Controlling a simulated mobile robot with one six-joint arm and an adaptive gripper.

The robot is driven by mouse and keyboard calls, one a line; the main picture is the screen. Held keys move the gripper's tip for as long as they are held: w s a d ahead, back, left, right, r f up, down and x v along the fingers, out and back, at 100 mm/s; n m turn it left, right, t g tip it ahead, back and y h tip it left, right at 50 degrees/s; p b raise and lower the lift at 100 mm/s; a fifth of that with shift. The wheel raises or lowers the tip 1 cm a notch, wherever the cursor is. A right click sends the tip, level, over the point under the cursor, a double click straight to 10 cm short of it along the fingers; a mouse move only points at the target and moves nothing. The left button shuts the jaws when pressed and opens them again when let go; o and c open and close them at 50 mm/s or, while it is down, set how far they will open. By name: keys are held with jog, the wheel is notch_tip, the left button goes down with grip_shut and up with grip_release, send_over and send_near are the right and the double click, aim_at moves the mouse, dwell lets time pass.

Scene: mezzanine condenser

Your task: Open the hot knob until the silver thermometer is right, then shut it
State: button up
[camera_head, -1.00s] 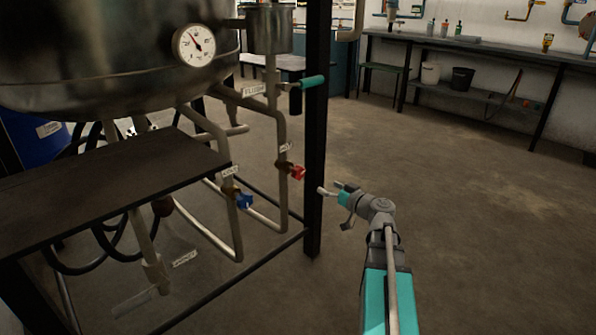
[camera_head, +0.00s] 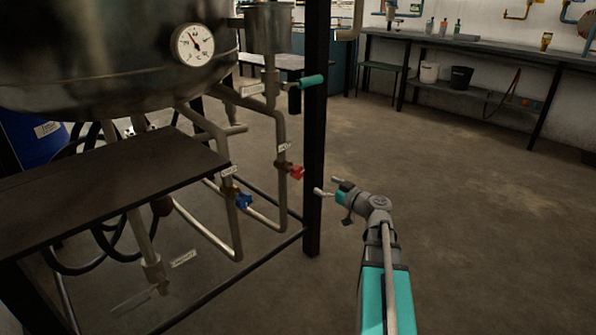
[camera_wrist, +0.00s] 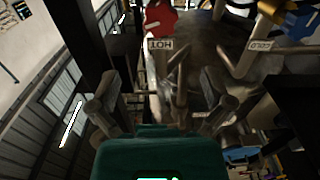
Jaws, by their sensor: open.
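The red hot knob (camera_head: 297,172) sits on a pipe behind the black post, and its HOT label (camera_head: 284,148) is just above it. In the wrist view the red knob (camera_wrist: 160,18) is at the top centre, above the HOT label (camera_wrist: 160,44). The silver thermometer (camera_head: 194,45) is a round white dial on the tank, its needle pointing to the upper left. My gripper (camera_head: 327,187) is open and empty, right of the post and apart from the knob. In the wrist view its two fingers (camera_wrist: 155,95) are spread below the knob.
The blue knob (camera_head: 243,200) with a COLD label is left of and below the red one. The black post (camera_head: 315,130) stands between my gripper and the pipes. A teal-handled valve (camera_head: 312,81) is above. A dark shelf (camera_head: 110,195) juts out at left. The floor at right is clear.

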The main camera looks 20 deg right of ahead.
aim_at(300, 172)
jog(key=x, duration=1.2)
jog(key=shift+w+a, duration=0.15)
jog(key=shift+w, duration=0.2)
jog(key=c, duration=1)
jog(key=shift+d, duration=0.3)
jog(key=shift+c, duration=0.3)
jog(key=shift+a, duration=0.2)
